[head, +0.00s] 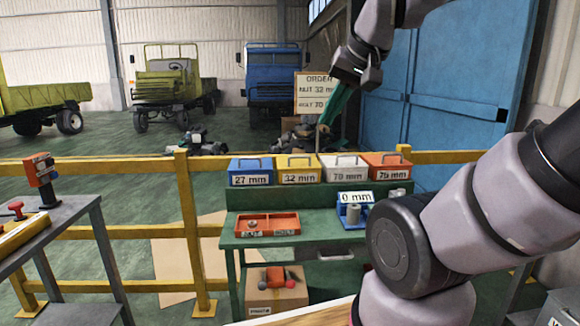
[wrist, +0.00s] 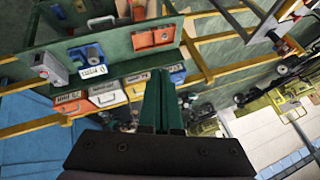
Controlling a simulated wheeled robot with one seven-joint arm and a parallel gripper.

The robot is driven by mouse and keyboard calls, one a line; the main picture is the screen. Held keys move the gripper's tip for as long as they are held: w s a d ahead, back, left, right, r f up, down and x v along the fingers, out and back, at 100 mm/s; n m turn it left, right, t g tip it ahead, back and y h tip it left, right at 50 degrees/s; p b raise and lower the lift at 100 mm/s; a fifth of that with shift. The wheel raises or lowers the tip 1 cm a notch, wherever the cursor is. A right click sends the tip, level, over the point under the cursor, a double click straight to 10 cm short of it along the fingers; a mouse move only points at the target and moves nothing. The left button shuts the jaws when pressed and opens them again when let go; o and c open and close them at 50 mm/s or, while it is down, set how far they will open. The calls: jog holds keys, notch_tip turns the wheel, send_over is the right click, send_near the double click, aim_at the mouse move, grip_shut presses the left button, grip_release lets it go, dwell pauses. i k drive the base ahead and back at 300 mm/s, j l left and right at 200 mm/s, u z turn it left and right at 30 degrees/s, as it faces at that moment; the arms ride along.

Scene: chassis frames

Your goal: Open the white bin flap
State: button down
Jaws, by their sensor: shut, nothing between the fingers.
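The white bin (head: 343,175), labelled 70 mm, stands in the row on the green bench's raised shelf, between the yellow bin (head: 298,176) and the orange bin (head: 386,172). Its flap, with a dark handle, looks closed. The white bin also shows in the wrist view (wrist: 106,95), left of the fingers. My gripper (head: 324,127) has green fingers pointing down, pressed together and empty. It hangs above and behind the bin row, apart from the white bin in the head view. The shut fingers also show in the wrist view (wrist: 163,74).
A blue bin (head: 250,178) ends the row at left. On the bench are a red tray (head: 268,233) and a blue gauge (head: 352,198) reading 0 mm. A yellow railing (head: 190,240) runs behind the bench. An order sign (head: 319,92) and blue door (head: 440,100) stand beyond.

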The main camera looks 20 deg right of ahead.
aim_at(346, 161)
jog(key=i+l+z, duration=0.2)
jog(key=i, duration=0.25)
jog(key=i+z, duration=0.15)
jog(key=i, duration=0.35)
